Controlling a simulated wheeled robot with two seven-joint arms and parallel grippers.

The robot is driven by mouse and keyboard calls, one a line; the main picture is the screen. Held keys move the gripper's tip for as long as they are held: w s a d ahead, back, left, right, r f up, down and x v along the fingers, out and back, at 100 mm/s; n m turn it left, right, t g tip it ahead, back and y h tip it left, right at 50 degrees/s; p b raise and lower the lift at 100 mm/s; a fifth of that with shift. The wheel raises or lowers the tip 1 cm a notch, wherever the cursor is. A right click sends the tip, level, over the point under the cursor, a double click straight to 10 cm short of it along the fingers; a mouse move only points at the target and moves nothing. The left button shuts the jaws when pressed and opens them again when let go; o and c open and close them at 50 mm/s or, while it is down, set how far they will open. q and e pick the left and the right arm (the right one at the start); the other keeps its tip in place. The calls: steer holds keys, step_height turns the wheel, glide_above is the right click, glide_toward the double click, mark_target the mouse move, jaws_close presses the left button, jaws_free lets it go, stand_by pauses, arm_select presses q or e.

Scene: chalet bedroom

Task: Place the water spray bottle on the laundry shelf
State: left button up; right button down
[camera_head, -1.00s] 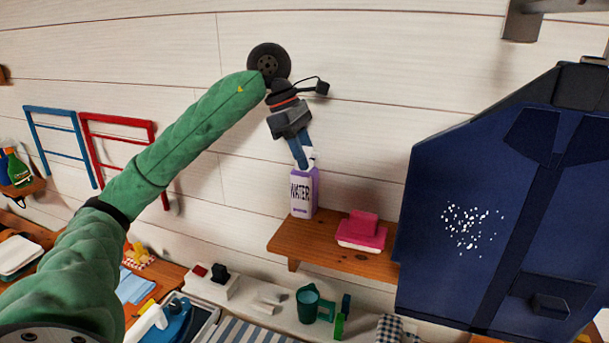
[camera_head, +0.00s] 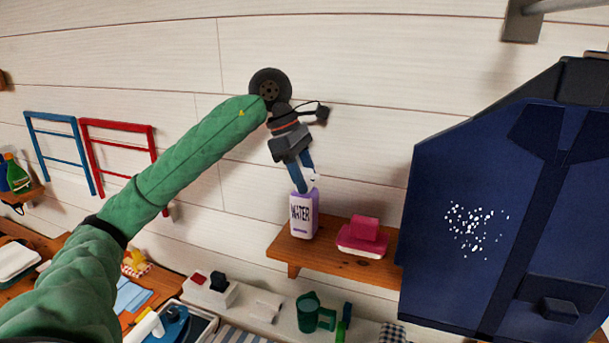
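The water spray bottle (camera_head: 303,218) is lilac and white with a "WATER" label and stands upright over the left part of the wooden laundry shelf (camera_head: 335,264). Its base appears at the shelf top; I cannot tell whether it fully rests there. My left gripper (camera_head: 304,182) comes from above with its blue fingers shut on the bottle's white spray head, which they partly hide. My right gripper is not in view.
A large dark blue garment (camera_head: 480,200) hangs at the right. Red (camera_head: 118,160) and blue racks are on the left wall.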

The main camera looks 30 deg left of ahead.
arm_select(q)
steer(key=shift+o, duration=0.2)
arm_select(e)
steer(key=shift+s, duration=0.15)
arm_select(q)
steer(key=shift+r, duration=0.2)
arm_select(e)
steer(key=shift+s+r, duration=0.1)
arm_select(q)
steer(key=shift+a+r, duration=0.1)
steer(key=shift+r, duration=0.05)
steer(key=shift+a+r+b, duration=0.1)
steer(key=shift+r+b, duration=0.2)
steer(key=shift+b+v, duration=0.45)
steer(key=shift+v, duration=0.5)
steer(key=w+b+v, duration=0.1)
steer(key=b+v, duration=0.1)
steer(key=v, duration=0.7)
steer(key=shift+s+b, duration=0.35)
steer(key=shift+s, duration=0.15)
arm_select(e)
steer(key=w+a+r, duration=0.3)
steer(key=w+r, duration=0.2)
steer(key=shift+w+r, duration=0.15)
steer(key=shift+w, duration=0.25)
